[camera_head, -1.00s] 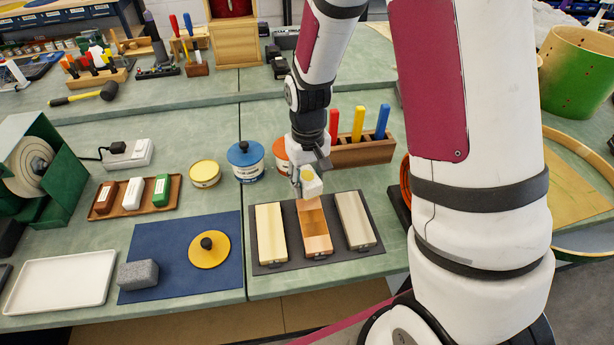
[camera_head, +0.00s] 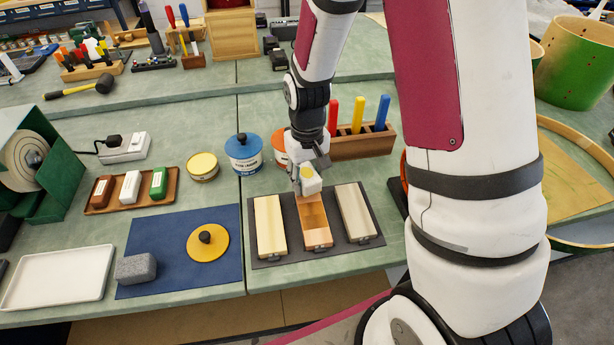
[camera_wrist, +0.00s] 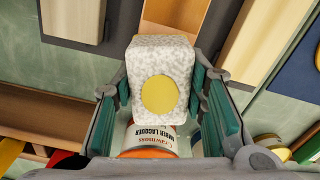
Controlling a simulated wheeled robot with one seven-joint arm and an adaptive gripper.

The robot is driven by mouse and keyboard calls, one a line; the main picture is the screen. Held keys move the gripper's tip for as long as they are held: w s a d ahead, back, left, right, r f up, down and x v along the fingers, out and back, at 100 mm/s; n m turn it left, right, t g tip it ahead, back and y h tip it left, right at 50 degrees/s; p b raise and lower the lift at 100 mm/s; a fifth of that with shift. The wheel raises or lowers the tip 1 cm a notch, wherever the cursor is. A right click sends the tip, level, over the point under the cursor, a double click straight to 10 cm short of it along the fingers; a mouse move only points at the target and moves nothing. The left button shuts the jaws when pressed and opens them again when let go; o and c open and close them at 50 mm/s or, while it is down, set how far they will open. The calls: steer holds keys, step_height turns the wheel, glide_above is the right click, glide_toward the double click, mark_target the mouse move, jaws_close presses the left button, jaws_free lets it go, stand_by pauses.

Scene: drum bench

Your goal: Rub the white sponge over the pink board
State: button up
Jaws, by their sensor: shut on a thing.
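My gripper (camera_head: 308,178) is shut on a white speckled sponge (camera_head: 312,184) with a yellow dot. The sponge also shows between the fingers in the wrist view (camera_wrist: 158,58). It is over the far end of the middle board (camera_head: 315,222); I cannot tell whether it touches.
The boards lie on a dark mat (camera_head: 290,256). Behind stand a blue-lidded can (camera_head: 243,155), an orange can (camera_head: 280,150) and a wooden holder (camera_head: 362,145) with coloured handles. Left are a blue mat (camera_head: 170,225) with a grey block (camera_head: 136,268), and a white tray (camera_head: 60,277).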

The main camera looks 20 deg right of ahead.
mark_target(313, 216)
steer(key=shift+f+b, duration=0.45)
steer(key=shift+f, duration=0.55)
stand_by(1.6)
steer(key=shift+s+a+p, duration=0.2)
steer(key=shift+s+p, duration=0.25)
steer(key=shift+s, duration=0.6)
steer(key=shift+s+a+p, duration=0.2)
steer(key=shift+s+p, duration=0.25)
steer(key=shift+s, duration=0.55)
steer(key=shift+w, duration=0.1)
steer(key=shift+w+d+b, duration=0.25)
steer(key=shift+w+b, duration=0.2)
steer(key=shift+w, duration=0.85)
steer(key=shift+s+a+p, duration=0.15)
steer(key=shift+s+p, duration=0.15)
steer(key=shift+s, duration=0.45)
steer(key=shift+s+a+p, duration=0.1)
steer(key=shift+s+p, duration=0.2)
steer(key=shift+s, duration=0.4)
steer(key=shift+s, duration=0.1)
steer(key=shift+s+a+p, duration=0.2)
steer(key=shift+s+p, duration=0.15)
steer(key=shift+s, duration=0.4)
steer(key=shift+s+a+p, duration=0.15)
steer(key=shift+s+p, duration=0.2)
steer(key=shift+s, duration=0.35)
